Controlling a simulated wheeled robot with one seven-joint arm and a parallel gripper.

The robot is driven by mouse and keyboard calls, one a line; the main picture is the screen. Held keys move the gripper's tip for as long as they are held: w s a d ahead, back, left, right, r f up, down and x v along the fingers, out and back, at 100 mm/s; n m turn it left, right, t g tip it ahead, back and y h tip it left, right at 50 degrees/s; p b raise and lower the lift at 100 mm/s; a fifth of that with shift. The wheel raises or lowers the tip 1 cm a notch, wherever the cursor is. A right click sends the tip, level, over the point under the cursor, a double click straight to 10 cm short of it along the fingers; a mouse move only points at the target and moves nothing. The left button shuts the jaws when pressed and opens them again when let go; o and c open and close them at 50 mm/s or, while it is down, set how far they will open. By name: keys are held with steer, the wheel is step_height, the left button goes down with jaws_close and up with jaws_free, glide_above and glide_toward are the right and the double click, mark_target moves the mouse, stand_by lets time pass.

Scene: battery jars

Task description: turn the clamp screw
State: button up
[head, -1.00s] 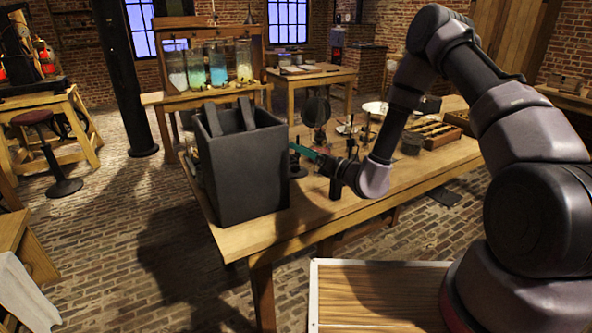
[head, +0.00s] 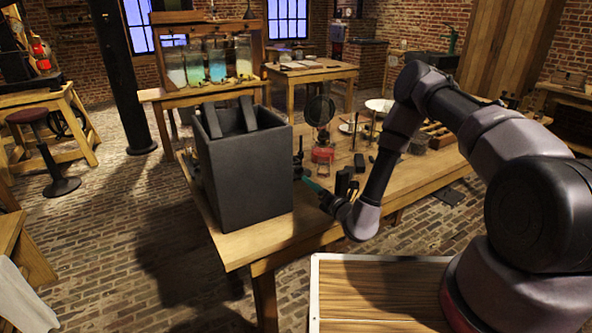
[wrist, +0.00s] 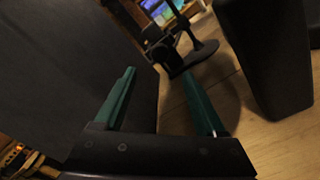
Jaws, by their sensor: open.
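My gripper (head: 313,186) is low over the table, just right of the large dark grey jar (head: 243,180). Its two teal fingers (wrist: 158,74) are apart with nothing between them in the wrist view. The jar has two dark plates standing up from its open top, and its wall fills the left of the wrist view (wrist: 60,60). Beyond the fingertips stands a small dark stand with a round base (wrist: 198,55) and a fitting on its post. It seems to show beside the jar in the head view (head: 298,157). I cannot make out a clamp screw for certain.
A dark block (wrist: 265,60) stands close on the right of my fingers; it also shows in the head view (head: 343,184). A round dark disc on a red base (head: 322,155) stands farther back. The wooden table (head: 262,240) is clear along its front edge.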

mark_target(299, 172)
steer(key=x, duration=1)
steer(key=shift+w+a, duration=0.25)
steer(key=shift+w, duration=0.05)
jaws_close()
